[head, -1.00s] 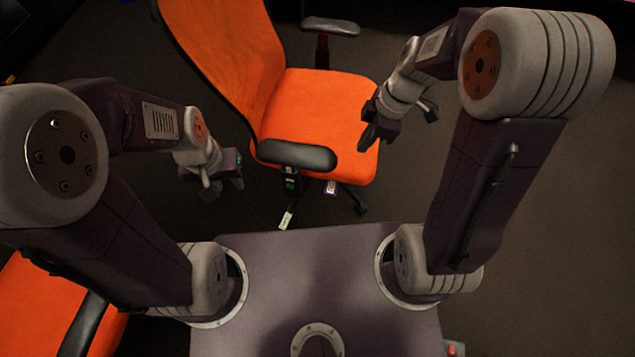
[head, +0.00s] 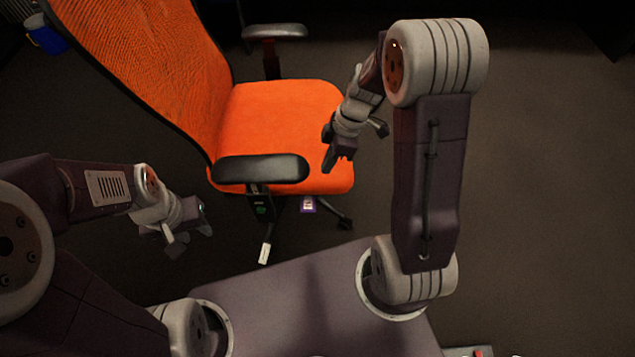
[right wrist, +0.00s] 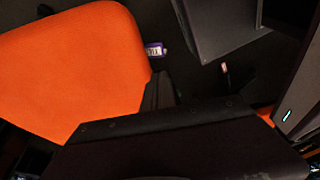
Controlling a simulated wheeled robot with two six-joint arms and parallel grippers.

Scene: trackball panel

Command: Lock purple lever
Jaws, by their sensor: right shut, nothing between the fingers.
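The purple lever (head: 308,204) with a pale label sticks out below the front edge of the orange chair seat (head: 275,125). It also shows in the right wrist view (right wrist: 154,49), beside the seat edge. My right gripper (head: 336,160) is shut and empty above the seat's right edge, up and to the right of the purple lever in the head view and apart from it. My left gripper (head: 190,240) is left of the chair, clear of it; its fingers are too small and dark to tell open from shut.
A white-tipped lever (head: 265,252) and a green-marked part (head: 261,210) hang left of the purple lever. A black armrest (head: 262,168) juts over the seat's near left side. A second armrest (head: 275,32) stands behind. Dark floor right of the chair is clear.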

